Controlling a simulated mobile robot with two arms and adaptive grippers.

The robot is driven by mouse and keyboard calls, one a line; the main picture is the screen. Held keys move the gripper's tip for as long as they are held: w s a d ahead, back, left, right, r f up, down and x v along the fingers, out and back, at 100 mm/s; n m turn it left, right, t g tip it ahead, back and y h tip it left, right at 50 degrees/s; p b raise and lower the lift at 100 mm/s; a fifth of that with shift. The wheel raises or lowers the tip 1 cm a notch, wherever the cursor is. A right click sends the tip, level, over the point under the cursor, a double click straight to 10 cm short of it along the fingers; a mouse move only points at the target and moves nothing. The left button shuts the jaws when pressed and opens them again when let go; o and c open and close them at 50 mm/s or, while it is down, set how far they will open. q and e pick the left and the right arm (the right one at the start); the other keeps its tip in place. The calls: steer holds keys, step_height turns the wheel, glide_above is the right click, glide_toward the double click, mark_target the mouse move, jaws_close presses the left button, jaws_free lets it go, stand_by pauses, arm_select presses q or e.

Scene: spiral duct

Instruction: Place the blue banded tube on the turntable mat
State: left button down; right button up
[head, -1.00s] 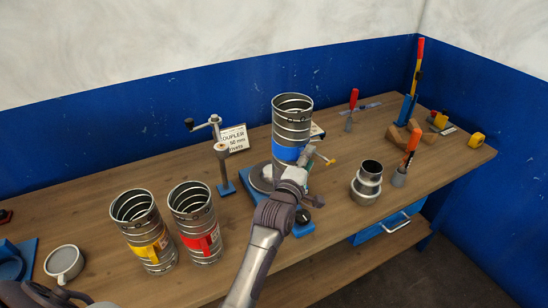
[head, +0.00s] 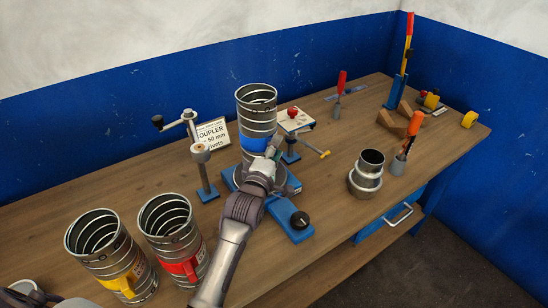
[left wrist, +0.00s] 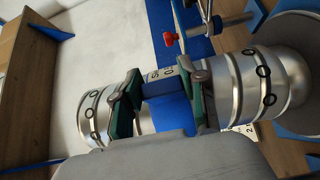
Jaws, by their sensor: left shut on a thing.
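The blue banded tube (head: 257,118) is a ribbed metal cylinder with a blue band, upright in the head view. My left gripper (head: 266,160) is shut on it at the band. In the left wrist view, the gripper's fingers (left wrist: 165,98) close on the blue band, with bare metal (left wrist: 270,80) on both sides. The turntable (head: 292,186) is a round grey disc on a blue base, under and around the tube's lower end. My gripper hides the tube's bottom and most of the mat, so I cannot tell whether they touch. My right gripper is out of view.
Yellow-banded (head: 112,258) and red-banded (head: 172,240) tubes stand at front left. A crank stand (head: 202,165) and coupler sign (head: 213,133) are left of the turntable. A metal coupler (head: 367,174) stands to the right.

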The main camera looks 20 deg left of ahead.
arm_select(q)
steer(key=f, duration=0.1)
steer(key=f+b, duration=0.1)
steer(key=f, duration=0.1)
steer(key=shift+w, duration=0.35)
steer(key=c, duration=0.7)
jaws_free()
steer(key=shift+s, duration=0.25)
steer(key=shift+o, duration=0.3)
steer(key=shift+s+r, duration=0.1)
steer(key=shift+a, duration=0.1)
steer(key=s+b, duration=0.3)
steer(key=s, duration=0.8)
steer(key=shift+s, duration=0.4)
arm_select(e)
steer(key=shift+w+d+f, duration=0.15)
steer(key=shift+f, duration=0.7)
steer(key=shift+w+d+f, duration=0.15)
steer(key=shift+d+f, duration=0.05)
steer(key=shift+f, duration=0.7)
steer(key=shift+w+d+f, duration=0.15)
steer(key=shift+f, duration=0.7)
